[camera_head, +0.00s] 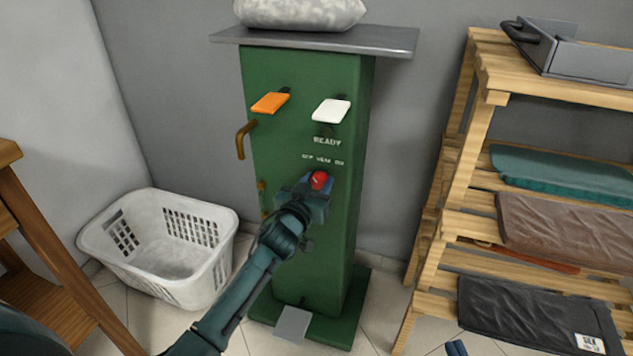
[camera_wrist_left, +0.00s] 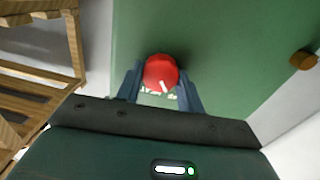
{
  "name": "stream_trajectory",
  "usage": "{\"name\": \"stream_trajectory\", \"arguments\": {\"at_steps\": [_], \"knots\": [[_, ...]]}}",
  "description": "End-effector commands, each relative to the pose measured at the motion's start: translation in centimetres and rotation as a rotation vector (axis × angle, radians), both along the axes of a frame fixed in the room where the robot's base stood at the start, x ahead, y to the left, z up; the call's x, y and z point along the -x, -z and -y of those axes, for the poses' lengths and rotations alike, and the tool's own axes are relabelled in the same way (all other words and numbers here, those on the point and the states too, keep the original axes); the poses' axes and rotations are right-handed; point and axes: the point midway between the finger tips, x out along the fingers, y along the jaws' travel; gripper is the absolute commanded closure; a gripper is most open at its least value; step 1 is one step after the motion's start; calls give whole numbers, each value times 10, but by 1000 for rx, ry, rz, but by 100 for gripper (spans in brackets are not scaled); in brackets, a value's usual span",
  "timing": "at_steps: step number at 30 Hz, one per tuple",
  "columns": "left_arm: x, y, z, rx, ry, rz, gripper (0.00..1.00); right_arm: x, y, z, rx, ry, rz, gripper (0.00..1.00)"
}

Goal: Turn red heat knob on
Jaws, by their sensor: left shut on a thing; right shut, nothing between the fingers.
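The red heat knob (camera_head: 320,180) is on the front of the green machine (camera_head: 300,240), below the printed labels. It shows in the left wrist view (camera_wrist_left: 160,71) as a round red dial with a white pointer mark toward the lower right. My left gripper (camera_head: 312,187) is at the knob, with one blue finger on each side, shut on it; it also shows in the left wrist view (camera_wrist_left: 161,88). The lettering below the knob is partly hidden in that view. A small tip of my right gripper (camera_head: 456,348) shows at the bottom edge of the head view.
An orange paddle (camera_head: 270,103) and a white paddle (camera_head: 331,110) stick out above the knob. A brass handle (camera_head: 241,140) is on the left side. A white basket (camera_head: 185,282) stands left, a wooden rack (camera_head: 477,150) right. A grey pedal (camera_head: 292,324) is at the base.

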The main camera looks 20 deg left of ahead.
Motion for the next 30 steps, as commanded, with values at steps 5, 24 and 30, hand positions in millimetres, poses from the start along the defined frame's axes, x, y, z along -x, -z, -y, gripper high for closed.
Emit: {"name": "stream_trajectory", "arguments": {"at_steps": [5,24,30], "knots": [[0,-2,2,-137,2,3,85,0,-3,2,4,10,-45,100],[1,0,4,-746,3,25,85,3,0,10,11,39,-180,100],[1,1,5,-935,3,32,85,4,-1,10,10,38,-197,100]]}}
